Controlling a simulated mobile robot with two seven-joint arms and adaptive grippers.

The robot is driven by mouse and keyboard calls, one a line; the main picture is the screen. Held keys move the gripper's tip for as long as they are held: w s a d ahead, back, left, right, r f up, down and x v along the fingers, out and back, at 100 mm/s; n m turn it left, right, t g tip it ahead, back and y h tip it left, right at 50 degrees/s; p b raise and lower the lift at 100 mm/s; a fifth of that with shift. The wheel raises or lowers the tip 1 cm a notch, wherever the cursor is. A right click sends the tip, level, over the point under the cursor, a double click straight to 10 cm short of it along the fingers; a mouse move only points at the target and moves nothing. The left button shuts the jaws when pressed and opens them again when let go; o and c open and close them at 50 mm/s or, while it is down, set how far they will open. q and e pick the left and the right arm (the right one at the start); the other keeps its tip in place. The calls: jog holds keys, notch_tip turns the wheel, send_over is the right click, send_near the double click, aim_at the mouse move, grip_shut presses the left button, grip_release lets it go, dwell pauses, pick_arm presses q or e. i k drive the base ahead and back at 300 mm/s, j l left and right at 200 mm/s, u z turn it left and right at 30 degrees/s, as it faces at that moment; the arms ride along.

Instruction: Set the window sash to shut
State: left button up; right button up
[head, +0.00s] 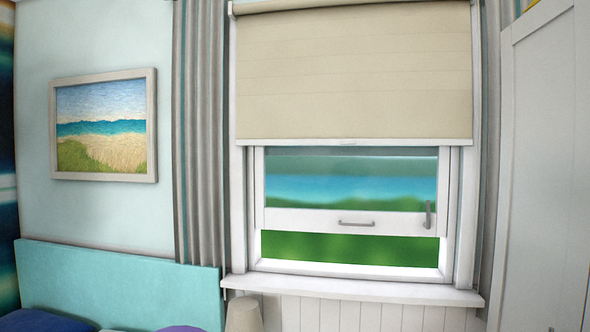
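The window sash (300,217) is a white-framed pane seen in the head view, right of centre. It is raised, with an open gap (350,247) showing green outside between its bottom rail and the window sill (350,289). A grey horizontal handle (356,223) sits on the bottom rail. A grey vertical lever (428,214) is at the sash's lower right. The upper part of the window is hidden behind a beige roller blind (352,75). Neither of my grippers is in view.
Grey curtains hang beside the window, the left one (200,140) wider. A white cabinet (545,170) stands at the right edge. A turquoise headboard (120,285), bed items and a beige lampshade (244,314) are below left. A framed beach picture (103,126) hangs on the wall.

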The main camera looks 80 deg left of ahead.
aim_at(390, 223)
jog(key=u, duration=2.25)
